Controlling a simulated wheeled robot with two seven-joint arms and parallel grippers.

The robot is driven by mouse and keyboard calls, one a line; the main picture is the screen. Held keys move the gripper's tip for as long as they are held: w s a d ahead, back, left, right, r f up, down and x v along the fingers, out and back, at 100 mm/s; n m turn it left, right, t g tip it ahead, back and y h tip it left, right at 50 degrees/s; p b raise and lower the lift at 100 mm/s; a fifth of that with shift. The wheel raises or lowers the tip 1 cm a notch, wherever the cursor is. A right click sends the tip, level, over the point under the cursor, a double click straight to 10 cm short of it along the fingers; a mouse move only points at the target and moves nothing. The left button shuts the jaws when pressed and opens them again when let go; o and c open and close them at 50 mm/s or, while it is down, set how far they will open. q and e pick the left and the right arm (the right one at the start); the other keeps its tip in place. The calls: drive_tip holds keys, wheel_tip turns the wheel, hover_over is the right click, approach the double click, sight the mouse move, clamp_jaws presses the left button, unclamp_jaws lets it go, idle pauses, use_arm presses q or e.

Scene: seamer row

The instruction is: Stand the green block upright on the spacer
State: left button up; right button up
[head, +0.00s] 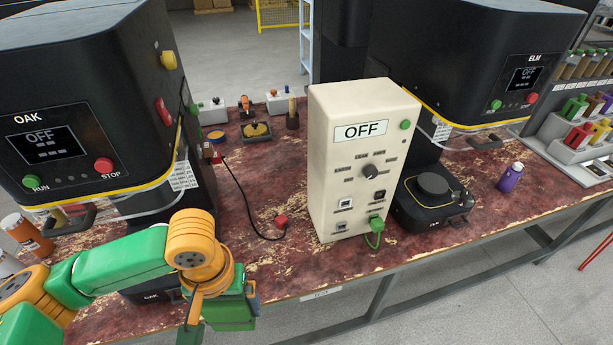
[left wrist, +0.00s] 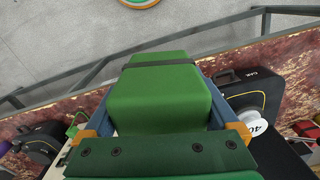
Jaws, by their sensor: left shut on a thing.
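The green block (left wrist: 160,88) fills the middle of the left wrist view, with a dark band across its far part. My left gripper (left wrist: 160,128) is shut on it, with a blue-grey finger along each side. In the head view my left gripper (head: 240,300) is low, in front of the bench's near edge by the OAK machine; I cannot clearly separate the block from the green gripper there. A white round piece marked 40 (left wrist: 257,127), possibly the spacer, shows beside the black OAK base, right of the block. In the head view the arm hides that spot. My right gripper is not in view.
The OAK machine (head: 90,100) overhangs the left of the bench. A cream control box (head: 355,165) reading OFF stands mid-bench, with the ELM base (head: 410,212) and a purple bottle (head: 511,178) to its right. A red-ended cable (head: 281,220) lies on the bench between.

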use_arm(q)
drive_tip(key=shift+m, duration=0.4)
drive_tip(key=r, duration=0.2)
drive_tip(key=w+a+r, duration=0.1)
drive_tip(key=r, duration=0.2)
drive_tip(key=a+r, duration=0.1)
drive_tip(key=r, duration=0.1)
drive_tip(key=shift+w+a+r, duration=0.25)
drive_tip(key=shift+w+r, duration=0.05)
drive_tip(key=shift+w, duration=0.05)
drive_tip(key=shift+r, duration=0.15)
drive_tip(key=shift+s, duration=0.2)
drive_tip(key=shift+w, duration=0.1)
